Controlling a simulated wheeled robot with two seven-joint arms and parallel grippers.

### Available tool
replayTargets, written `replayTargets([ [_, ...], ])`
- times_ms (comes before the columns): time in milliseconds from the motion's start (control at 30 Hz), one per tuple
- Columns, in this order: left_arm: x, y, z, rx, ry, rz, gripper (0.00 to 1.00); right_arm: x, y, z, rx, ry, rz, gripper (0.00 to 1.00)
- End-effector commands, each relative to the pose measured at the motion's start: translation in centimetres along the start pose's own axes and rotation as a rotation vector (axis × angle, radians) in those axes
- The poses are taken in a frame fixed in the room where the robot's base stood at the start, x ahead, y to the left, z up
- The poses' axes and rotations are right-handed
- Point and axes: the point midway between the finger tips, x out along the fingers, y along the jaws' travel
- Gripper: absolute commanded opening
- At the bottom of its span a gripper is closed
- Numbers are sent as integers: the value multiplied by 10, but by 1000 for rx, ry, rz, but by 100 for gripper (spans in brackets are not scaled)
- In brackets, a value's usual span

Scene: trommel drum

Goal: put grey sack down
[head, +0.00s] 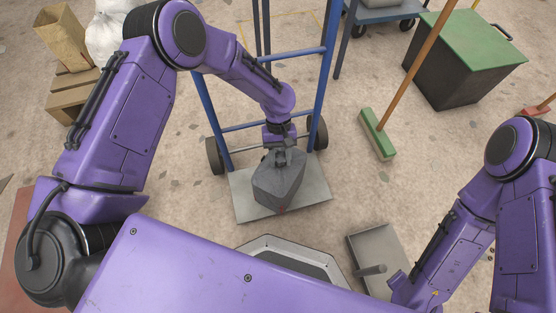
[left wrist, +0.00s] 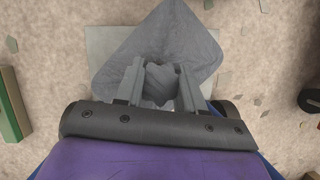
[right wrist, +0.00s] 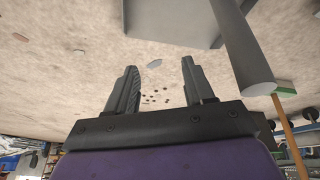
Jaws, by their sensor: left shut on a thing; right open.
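The grey sack (head: 279,184) is over the metal toe plate (head: 242,207) of a blue hand truck (head: 322,87) in the head view. My left gripper (head: 284,158) is shut on the top of the sack from above. In the left wrist view the sack (left wrist: 178,40) spreads out beyond the left fingers (left wrist: 160,80), with the plate (left wrist: 98,45) behind it. I cannot tell whether the sack rests on the plate or hangs just above it. My right gripper (right wrist: 160,88) is open and empty in the right wrist view.
A grey metal pan with a handle (head: 375,250) is at the front. A paper bag (head: 65,37) and a white sack (head: 108,30) stand at the back left.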

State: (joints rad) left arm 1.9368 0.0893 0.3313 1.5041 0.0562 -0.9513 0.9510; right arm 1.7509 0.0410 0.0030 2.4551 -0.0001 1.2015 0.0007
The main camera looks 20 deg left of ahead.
Motion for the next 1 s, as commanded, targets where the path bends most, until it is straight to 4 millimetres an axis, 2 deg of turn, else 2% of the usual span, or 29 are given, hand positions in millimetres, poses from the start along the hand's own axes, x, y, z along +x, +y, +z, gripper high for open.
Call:
replayTargets([
  [200,-1,0,0,0,0,1,0,-2,0,-1,1,0,0,53],
  [233,0,0,0,-1,0,0,48,-2,0,-1,0,0,0,53],
  [300,0,-1,0,-2,0,1,65,-2,0,-1,0,0,0,53],
  [567,-1,-1,0,-2,0,1,65,-2,0,-1,0,0,0,53],
  [633,-7,-1,1,-2,1,2,65,-5,0,-2,0,0,0,53],
  [767,-35,0,2,-2,4,4,65,-17,2,-8,0,2,0,53],
  [1000,-96,-1,2,-2,3,2,65,-38,4,-18,-2,4,0,53],
])
